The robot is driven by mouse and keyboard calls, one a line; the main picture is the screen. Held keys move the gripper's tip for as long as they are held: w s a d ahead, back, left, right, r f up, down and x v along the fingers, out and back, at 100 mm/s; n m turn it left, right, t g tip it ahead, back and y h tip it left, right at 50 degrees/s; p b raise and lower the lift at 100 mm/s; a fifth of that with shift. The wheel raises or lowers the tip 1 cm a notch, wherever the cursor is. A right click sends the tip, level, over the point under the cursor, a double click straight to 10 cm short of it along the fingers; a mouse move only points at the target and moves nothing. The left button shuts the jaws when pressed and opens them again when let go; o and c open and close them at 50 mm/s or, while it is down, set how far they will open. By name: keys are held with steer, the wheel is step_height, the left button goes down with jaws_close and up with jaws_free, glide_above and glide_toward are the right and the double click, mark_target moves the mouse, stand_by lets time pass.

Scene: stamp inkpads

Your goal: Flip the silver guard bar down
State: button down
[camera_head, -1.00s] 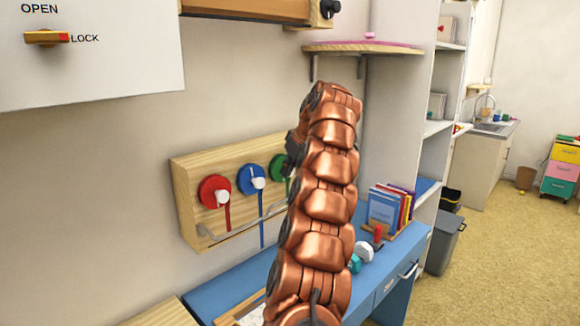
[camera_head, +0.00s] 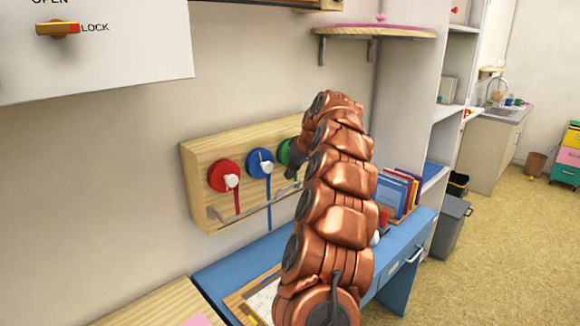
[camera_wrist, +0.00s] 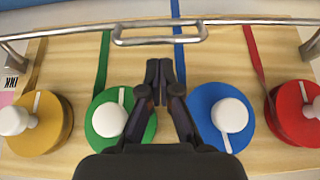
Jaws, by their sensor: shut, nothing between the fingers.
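The silver guard bar (camera_head: 255,208) runs along the lower front of a wooden wall panel (camera_head: 200,160). In the wrist view the bar (camera_wrist: 70,28) crosses the top, with a loop handle (camera_wrist: 158,41) at its middle. My gripper (camera_wrist: 160,68) is shut and empty, its fingertips just short of the loop, between the green disc (camera_wrist: 103,132) and the blue disc (camera_wrist: 208,108). In the head view my gripper (camera_head: 295,165) is a dark shape by the panel, partly hidden by my arm. My arm hides the bar's right end there.
The red disc (camera_head: 218,177) is at the panel's left, and a yellow disc (camera_wrist: 55,112) shows in the wrist view. A blue desk (camera_head: 225,268) with books (camera_head: 390,190) is below. A white cabinet (camera_head: 120,65) and a shelf (camera_head: 375,32) are above.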

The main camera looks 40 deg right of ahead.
steer(key=shift+s+f, duration=0.15)
steer(key=shift+f, duration=0.6)
steer(key=shift+f, duration=0.15)
steer(key=shift+s+f+t+b, duration=0.15)
steer(key=shift+t+b, duration=0.15)
steer(key=shift+b, duration=0.35)
